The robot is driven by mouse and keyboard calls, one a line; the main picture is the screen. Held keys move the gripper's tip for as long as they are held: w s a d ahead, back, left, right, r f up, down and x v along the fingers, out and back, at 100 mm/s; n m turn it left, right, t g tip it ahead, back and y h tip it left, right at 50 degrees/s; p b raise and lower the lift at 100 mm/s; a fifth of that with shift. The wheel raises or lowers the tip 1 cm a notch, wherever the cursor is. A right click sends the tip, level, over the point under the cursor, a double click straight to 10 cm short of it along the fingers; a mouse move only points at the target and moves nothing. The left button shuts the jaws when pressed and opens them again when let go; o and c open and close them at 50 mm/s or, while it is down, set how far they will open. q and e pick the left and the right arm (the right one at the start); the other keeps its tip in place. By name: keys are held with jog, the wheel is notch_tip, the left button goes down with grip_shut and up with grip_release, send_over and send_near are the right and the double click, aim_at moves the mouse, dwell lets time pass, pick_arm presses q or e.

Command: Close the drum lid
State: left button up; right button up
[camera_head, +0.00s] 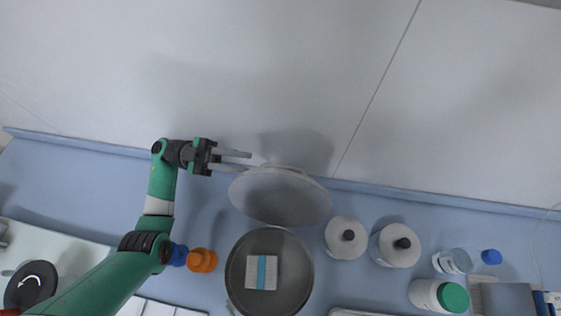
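The drum (234,289) is a round dark metal container on the blue counter, open at the top. A white pack with a blue band (261,272) lies inside it. The drum lid (280,197) is a grey disc, tilted up behind the drum near the wall side, apart from the rim at the front. My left gripper (248,162) is open and empty, with two grey fingers pointing right. Its fingertips are near the lid's upper left edge; I cannot tell whether they touch it. My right gripper is not in view.
A green-capped bottle (438,296) is farther right. The wall (300,60) bounds the counter behind.

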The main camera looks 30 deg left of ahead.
aim_at(280, 167)
pick_arm(q)
jog(key=p+x, duration=0.1)
jog(key=x, duration=0.8)
jog(key=shift+w+d+r, duration=0.1)
jog(key=shift+d+r, duration=0.05)
jog(key=shift+d, duration=0.15)
grip_shut()
dwell(0.8)
